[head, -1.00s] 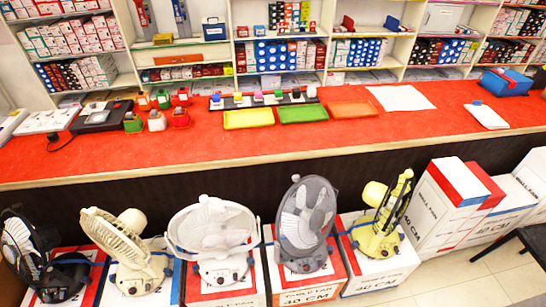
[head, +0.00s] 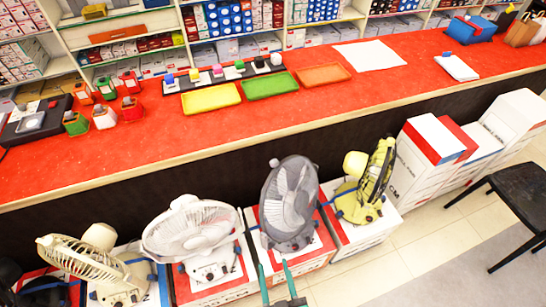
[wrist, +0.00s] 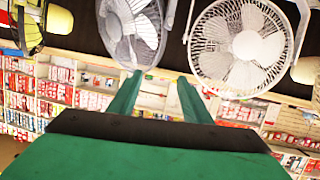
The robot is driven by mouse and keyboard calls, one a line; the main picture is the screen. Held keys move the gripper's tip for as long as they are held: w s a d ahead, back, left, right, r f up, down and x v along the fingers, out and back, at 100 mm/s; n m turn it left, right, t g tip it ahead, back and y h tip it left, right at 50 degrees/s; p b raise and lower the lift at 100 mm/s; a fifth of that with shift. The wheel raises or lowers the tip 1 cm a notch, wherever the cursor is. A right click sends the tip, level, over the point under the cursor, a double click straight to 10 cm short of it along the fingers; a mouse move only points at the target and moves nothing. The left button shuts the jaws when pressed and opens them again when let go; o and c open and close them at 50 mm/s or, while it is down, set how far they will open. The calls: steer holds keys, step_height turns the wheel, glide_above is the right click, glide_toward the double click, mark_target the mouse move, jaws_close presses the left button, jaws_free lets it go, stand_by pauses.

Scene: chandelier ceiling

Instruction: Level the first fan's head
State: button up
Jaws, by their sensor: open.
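A row of fans stands on boxes before the counter; I cannot tell which is first. In the head view, a dark fan (head: 45,292) is cut off at bottom left. Then come a cream fan (head: 85,258) with a tilted head, a white fan (head: 190,228) facing upward, a grey fan (head: 290,197), and a yellow-green fan (head: 376,180) turned sideways. My gripper (head: 274,268) is open and empty, its green fingers in front of the grey fan's base. In the upside-down wrist view, my gripper (wrist: 159,78) points between the grey fan (wrist: 133,28) and white fan (wrist: 240,45).
The red counter (head: 150,165) behind the fans holds coloured trays (head: 270,86) and small bottles. White boxes (head: 425,150) stand right of the fans. A black chair (head: 510,190) stands at right, with clear floor (head: 400,275) in front.

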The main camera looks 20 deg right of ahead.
steer(key=w+d+r+m+g+h, duration=0.25)
steer(key=w+d+m, duration=0.35)
steer(key=w+d, duration=0.3)
steer(key=w+d+r+m+g+h, duration=0.2)
steer(key=w+d+m+g+h, duration=0.15)
steer(key=w+d+m, duration=0.4)
steer(key=w+d+r+m+g+h, duration=0.25)
steer(key=w+d+m, duration=0.25)
steer(key=w+d, duration=0.55)
steer(key=m+g+y, duration=0.6)
steer(key=m+y, duration=0.3)
steer(key=m, duration=0.3)
glide_toward(273, 161)
steer(key=shift+t, duration=0.25)
steer(key=f, duration=0.5)
steer(key=d+f, duration=0.1)
steer(key=f, duration=0.2)
steer(key=shift+s+f, duration=0.1)
